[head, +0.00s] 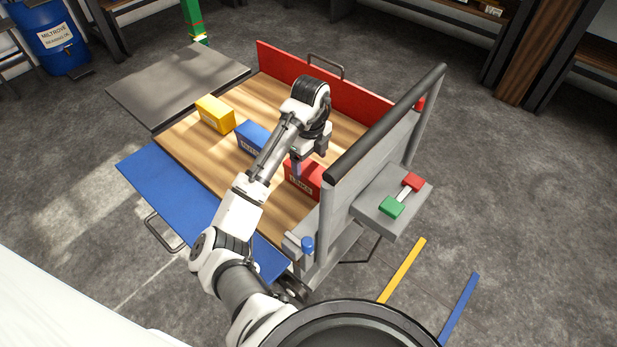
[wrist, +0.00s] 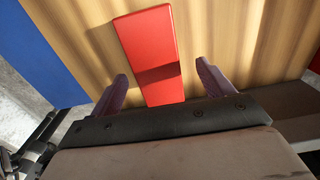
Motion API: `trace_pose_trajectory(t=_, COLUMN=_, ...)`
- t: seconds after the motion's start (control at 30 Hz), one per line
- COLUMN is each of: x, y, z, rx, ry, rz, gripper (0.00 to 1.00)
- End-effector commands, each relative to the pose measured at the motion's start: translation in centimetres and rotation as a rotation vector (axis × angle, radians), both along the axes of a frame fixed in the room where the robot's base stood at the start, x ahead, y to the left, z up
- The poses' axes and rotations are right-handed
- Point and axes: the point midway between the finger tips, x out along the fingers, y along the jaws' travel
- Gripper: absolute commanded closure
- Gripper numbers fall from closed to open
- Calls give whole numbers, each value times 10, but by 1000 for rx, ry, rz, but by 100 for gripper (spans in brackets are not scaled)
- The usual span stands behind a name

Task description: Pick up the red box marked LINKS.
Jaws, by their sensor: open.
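The red box marked LINKS (head: 303,178) stands on the wooden deck of a cart in the head view, the nearest of three boxes to the cart's handle. My gripper (head: 309,160) is above it and partly hides it. In the wrist view the red box (wrist: 151,55) lies ahead of and partly between the two fingers of my gripper (wrist: 163,88). The fingers are spread wide, with a gap on each side of the box. Whether they reach down to its height is hard to tell.
A blue box (head: 252,138) and a yellow box (head: 214,113) stand farther left on the wooden deck (head: 190,150). A red panel (head: 345,95) edges the far side and a blue flap (head: 165,180) the near side. A grey frame with a black handle (head: 385,125) rises right of the red box.

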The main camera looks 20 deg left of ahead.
Motion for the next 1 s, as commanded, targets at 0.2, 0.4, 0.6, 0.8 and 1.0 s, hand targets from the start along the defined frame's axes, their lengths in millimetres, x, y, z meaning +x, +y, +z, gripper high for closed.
trace_pose_trajectory(t=0.2, x=-1, y=0, z=-15, rx=-3, ry=0, rz=1, gripper=20)
trace_pose_trajectory(t=0.4, x=-5, y=3, z=-43, rx=-3, ry=0, rz=1, gripper=20)
trace_pose_trajectory(t=0.6, x=-4, y=4, z=-58, rx=0, ry=-1, rz=0, gripper=20)
trace_pose_trajectory(t=0.8, x=-4, y=4, z=-57, rx=1, ry=-1, rz=0, gripper=20)
trace_pose_trajectory(t=1.0, x=-4, y=4, z=-57, rx=1, ry=-1, rz=0, gripper=46)
